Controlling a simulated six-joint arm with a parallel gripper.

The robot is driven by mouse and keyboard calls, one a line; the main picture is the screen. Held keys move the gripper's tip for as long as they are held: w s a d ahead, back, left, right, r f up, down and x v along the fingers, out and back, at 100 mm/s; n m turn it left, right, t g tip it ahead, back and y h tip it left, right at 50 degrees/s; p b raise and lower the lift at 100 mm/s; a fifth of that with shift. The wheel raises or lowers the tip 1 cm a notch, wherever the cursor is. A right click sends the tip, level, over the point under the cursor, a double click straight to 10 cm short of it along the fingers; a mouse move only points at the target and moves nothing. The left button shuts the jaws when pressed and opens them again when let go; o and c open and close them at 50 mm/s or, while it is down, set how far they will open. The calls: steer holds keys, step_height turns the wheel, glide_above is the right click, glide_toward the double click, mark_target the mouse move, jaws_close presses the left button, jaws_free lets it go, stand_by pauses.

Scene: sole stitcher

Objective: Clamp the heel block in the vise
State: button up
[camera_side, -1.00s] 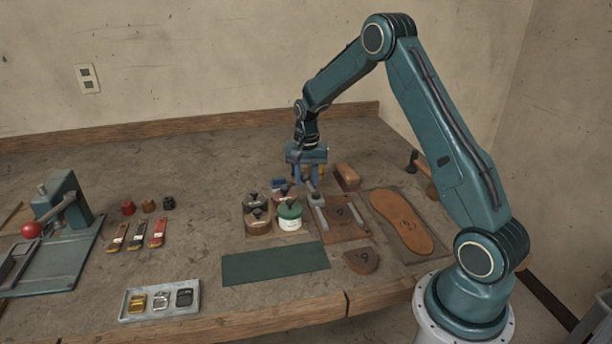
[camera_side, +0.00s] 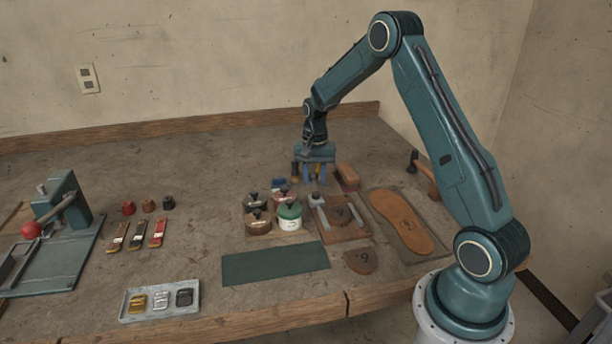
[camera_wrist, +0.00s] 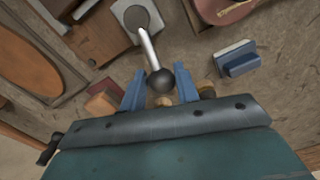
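The vise (camera_side: 345,232) is a brown board with two pale metal jaws, right of the middle in the side view. A brown heel block marked 9 (camera_side: 343,214) lies between the jaws; whether they press on it is unclear. The vise's lever (camera_wrist: 150,48) runs from a grey pivot plate to a dark ball knob (camera_wrist: 161,81) in the wrist view. My gripper (camera_wrist: 160,72) has its blue fingers on either side of the knob, seemingly touching it. It also shows over the vise's back end in the side view (camera_side: 313,182).
A second brown piece marked 9 (camera_side: 360,261) lies in front of the vise. The sole (camera_side: 402,222) lies right. Several round jars (camera_side: 289,217) stand close left, near a small blue block (camera_wrist: 236,60). A brown block (camera_side: 347,176) stands behind. The green mat (camera_side: 275,264) is bare.

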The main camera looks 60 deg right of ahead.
steer(key=shift+s+d, duration=0.1)
steer(key=shift+s, duration=0.05)
steer(key=shift+s+d, duration=0.35)
steer(key=shift+s, duration=0.3)
steer(key=shift+o, duration=0.2)
steer(key=o, duration=0.3)
steer(key=shift+a, duration=0.1)
steer(key=shift+r, duration=0.1)
stand_by(0.4)
steer(key=shift+r, duration=2.9)
